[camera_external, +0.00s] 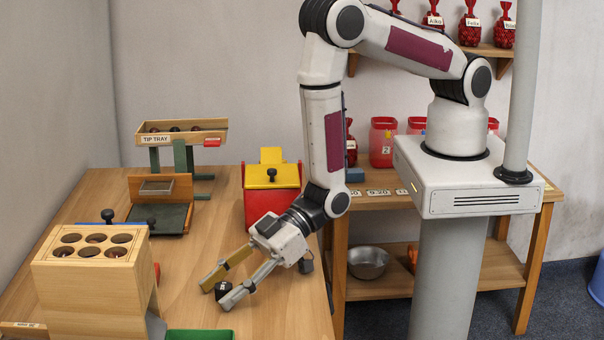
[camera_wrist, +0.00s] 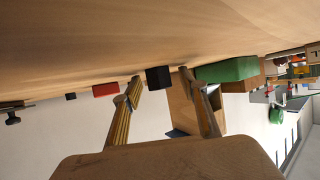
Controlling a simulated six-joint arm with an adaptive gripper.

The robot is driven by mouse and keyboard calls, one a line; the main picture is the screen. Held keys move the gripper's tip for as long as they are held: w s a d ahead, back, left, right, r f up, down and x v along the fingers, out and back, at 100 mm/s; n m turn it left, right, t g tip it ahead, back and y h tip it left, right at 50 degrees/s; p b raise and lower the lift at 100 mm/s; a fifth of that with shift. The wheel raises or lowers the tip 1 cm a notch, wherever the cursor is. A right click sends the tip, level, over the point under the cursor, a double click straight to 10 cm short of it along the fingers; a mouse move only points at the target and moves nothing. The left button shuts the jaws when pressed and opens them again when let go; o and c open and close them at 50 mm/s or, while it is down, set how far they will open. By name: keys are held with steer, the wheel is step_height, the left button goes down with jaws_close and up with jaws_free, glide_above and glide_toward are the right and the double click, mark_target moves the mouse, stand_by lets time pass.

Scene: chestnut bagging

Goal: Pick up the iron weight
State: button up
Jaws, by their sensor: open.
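A small black block, which looks like the iron weight (camera_external: 222,291), sits on the wooden table toward its front. It also shows as a dark cube in the wrist view (camera_wrist: 158,77). My gripper (camera_external: 218,290) is low over the table with its two fingers spread apart. The black block appears in the gap between the fingertips in both views. In the wrist view my gripper (camera_wrist: 162,85) shows clear space on both sides of the block. I cannot tell whether the fingertips reach past it.
A wooden box with round holes (camera_external: 95,270) stands at the front left, with a green tray (camera_external: 200,335) beside it. A red box with a yellow lid (camera_external: 270,178) stands behind my gripper. A tip tray (camera_external: 182,131) stands at the back. The table between is mostly clear.

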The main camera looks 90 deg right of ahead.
mark_target(223, 286)
jaws_close()
steer(key=shift+r, duration=0.25)
steer(key=shift+r, duration=4.8)
